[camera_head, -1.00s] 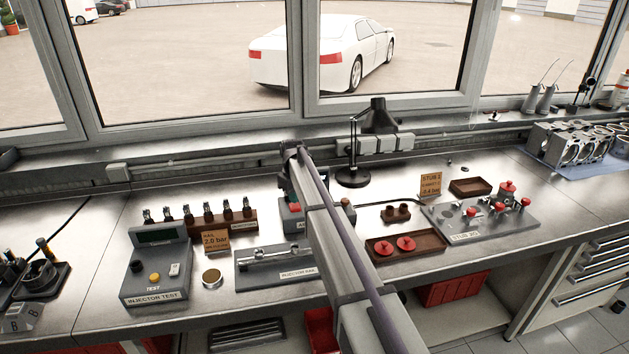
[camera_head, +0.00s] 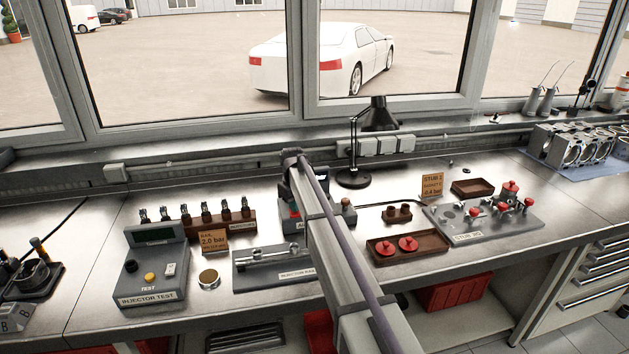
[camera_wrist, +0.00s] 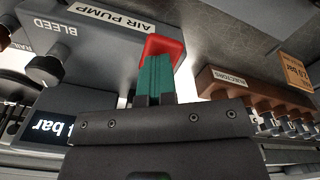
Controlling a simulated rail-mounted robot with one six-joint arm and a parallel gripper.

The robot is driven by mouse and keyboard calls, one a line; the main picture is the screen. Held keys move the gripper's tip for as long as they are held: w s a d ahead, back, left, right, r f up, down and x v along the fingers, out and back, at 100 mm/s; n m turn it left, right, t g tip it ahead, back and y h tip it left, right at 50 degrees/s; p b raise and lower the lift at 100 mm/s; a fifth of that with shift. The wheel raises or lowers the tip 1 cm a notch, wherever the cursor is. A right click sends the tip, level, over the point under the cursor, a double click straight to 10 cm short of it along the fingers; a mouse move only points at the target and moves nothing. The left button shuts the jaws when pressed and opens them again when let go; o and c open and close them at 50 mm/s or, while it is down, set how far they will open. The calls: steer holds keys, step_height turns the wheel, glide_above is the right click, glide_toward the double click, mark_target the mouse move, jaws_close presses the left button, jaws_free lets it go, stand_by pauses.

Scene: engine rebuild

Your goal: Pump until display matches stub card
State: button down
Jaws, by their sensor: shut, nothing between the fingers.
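The grey air pump (camera_wrist: 95,35) shows upside down in the wrist view, with a red part (camera_wrist: 165,47), a knob by the word BLEED and a lit display (camera_wrist: 48,127). Only "bar" is legible on the display; its number is out of view or covered. My gripper (camera_wrist: 153,75) is shut and empty, its teal fingers overlapping the red part; I cannot tell whether they touch it. In the head view my arm hides most of the pump (camera_head: 291,222). The orange stub card (camera_head: 432,185) stands on the bench to the right and seems to read 0.4 bar.
An injector test box (camera_head: 152,265), a rail card (camera_head: 213,242) reading 2.0 bar, an injector rack (camera_head: 238,224) and a rail plate (camera_head: 262,275) lie left of my arm. A brown tray (camera_head: 436,250) and the stub jig (camera_head: 520,222) lie right. A lamp (camera_head: 354,178) stands behind.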

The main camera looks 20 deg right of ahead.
step_height(320, 180, up, 4)
steer(key=p, duration=0.4)
steer(key=shift+r, duration=0.2)
steer(key=shift+f, duration=0.15)
steer(key=shift+w, duration=0.1)
steer(key=s+f+m+b, duration=0.3)
steer(key=s+m, duration=0.2)
steer(key=s, duration=3.7)
steer(key=shift+m, duration=0.3)
